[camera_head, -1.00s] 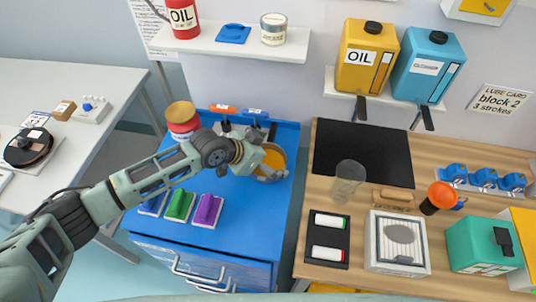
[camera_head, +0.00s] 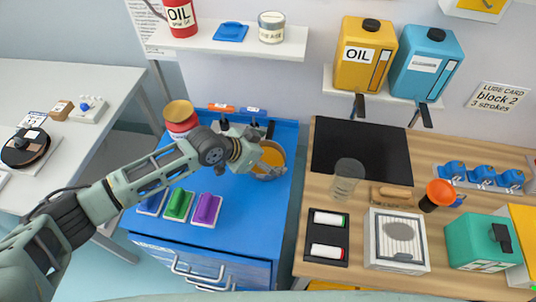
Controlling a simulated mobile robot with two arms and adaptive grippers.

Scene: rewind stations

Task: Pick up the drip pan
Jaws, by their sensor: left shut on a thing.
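The drip pan (camera_head: 273,154) is a round pan with an orange-yellow inside. It sits at the right side of the blue cabinet top. My left gripper (camera_head: 268,172) is at the near left rim of the pan and is shut on it. The gripper and wrist hide the left part of the pan. Whether the pan is clear of the blue top cannot be told. My right gripper is not in view.
A wooden bench (camera_head: 300,235) with a clear cup (camera_head: 347,180) adjoins at right. A shelf (camera_head: 290,45) hangs behind.

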